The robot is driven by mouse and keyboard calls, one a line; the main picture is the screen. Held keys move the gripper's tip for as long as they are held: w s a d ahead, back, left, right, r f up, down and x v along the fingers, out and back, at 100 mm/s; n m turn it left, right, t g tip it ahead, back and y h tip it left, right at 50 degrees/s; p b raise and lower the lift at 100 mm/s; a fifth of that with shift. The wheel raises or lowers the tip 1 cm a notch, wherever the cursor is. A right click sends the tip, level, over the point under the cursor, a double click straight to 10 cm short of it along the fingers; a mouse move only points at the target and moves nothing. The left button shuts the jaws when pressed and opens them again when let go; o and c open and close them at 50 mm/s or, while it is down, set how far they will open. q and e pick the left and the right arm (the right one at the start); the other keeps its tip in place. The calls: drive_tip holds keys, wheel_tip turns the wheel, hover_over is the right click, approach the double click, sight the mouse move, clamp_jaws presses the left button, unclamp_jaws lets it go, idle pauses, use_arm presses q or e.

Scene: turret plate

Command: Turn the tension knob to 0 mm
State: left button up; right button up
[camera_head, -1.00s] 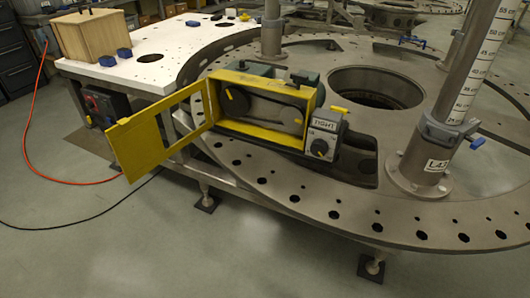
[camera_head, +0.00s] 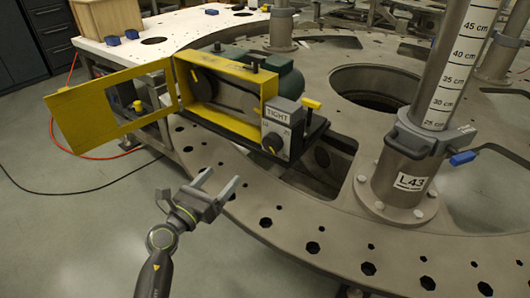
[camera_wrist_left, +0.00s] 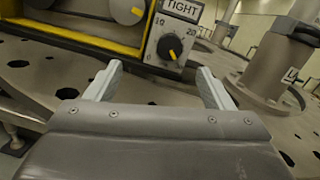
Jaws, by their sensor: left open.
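The tension knob (camera_head: 272,143) is a dark round knob on a grey box below a TIGHT label (camera_head: 277,114), at the right end of the yellow belt housing (camera_head: 222,113). In the left wrist view the knob (camera_wrist_left: 169,47) has a yellow pointer mark, and its dial carries the numbers 0, 10 and 20. Its exact setting is hard to read. My left gripper (camera_head: 219,184) is open and empty, below and left of the knob in the head view. In the wrist view its two fingers (camera_wrist_left: 160,82) spread below the knob, apart from it. My right gripper is not in view.
The yellow door (camera_head: 95,125) of the housing hangs open to the left. A yellow-topped lever (camera_head: 311,104) stands right of the knob. A steel post (camera_head: 407,180) marked L43 rises at the right. The turret plate (camera_head: 290,232) has several holes.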

use_arm(q)
drive_tip(key=shift+w+d+f+m+g+h, duration=0.15)
drive_tip(key=shift+d+m+g, duration=0.15)
drive_tip(key=shift+m, duration=0.25)
drive_tip(key=shift+w+d+f+m+g+h, duration=0.1)
drive_tip(key=shift+d+m+g+h, duration=0.1)
drive_tip(key=shift+d+m, duration=0.25)
drive_tip(key=shift+w+d+f+m+g, duration=0.1)
drive_tip(key=shift+d+f+m+g, duration=0.15)
drive_tip(key=shift+m, duration=0.25)
drive_tip(key=shift+w+d, duration=0.4)
drive_tip(key=shift+d, duration=0.1)
approach(269, 146)
drive_tip(key=shift+w+d, duration=0.25)
drive_tip(key=shift+w, duration=0.1)
drive_tip(key=b+x, duration=0.1)
drive_tip(key=x, duration=0.6)
drive_tip(key=shift+w+d+f, duration=0.1)
drive_tip(key=shift+w+d, duration=0.05)
drive_tip(key=shift+w, duration=0.05)
drive_tip(key=shift+w+d, duration=0.3)
drive_tip(key=shift+w, duration=0.1)
drive_tip(key=shift+w+d, duration=0.1)
drive_tip(key=shift+w, duration=0.05)
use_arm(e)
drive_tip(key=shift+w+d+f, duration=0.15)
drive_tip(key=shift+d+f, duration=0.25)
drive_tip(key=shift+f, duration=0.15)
